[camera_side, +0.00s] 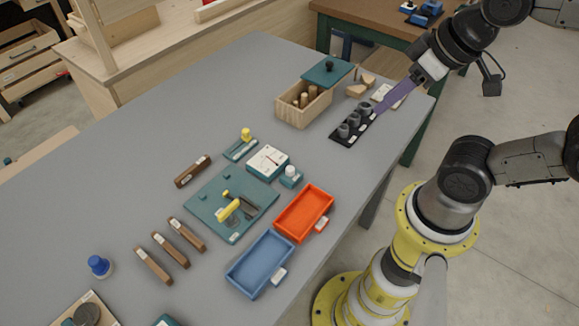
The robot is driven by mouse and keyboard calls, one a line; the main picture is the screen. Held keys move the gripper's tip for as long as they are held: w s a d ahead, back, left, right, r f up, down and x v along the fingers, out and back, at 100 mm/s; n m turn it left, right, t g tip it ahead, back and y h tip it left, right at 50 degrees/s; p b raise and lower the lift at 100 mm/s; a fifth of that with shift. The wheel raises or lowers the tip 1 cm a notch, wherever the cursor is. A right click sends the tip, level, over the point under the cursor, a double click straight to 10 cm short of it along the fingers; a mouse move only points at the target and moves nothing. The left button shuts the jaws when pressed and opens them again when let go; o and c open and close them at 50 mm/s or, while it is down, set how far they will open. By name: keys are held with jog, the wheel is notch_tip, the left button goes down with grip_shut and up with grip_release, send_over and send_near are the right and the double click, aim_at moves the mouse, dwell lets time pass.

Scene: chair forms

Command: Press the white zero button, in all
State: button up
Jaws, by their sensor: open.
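A white round button (290,170) sits on top of a small teal block (290,180) near the middle of the table, just right of a white box with a dial on its face (267,161). My gripper (381,107) is far up and to the right of the button, with its long purple part slanting down to the left above the right end of the table. It is open, though the gap between its fingers is hard to see from this side. It is close to a black holder with grey cups (347,132); whether it touches anything there I cannot tell.
An orange tray (304,213) and a blue tray (261,264) lie below the button. A teal board with yellow parts (232,203) is to its lower left. Bare grey table lies between the button and that holder.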

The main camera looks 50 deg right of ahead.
grip_shut()
dwell(1.2)
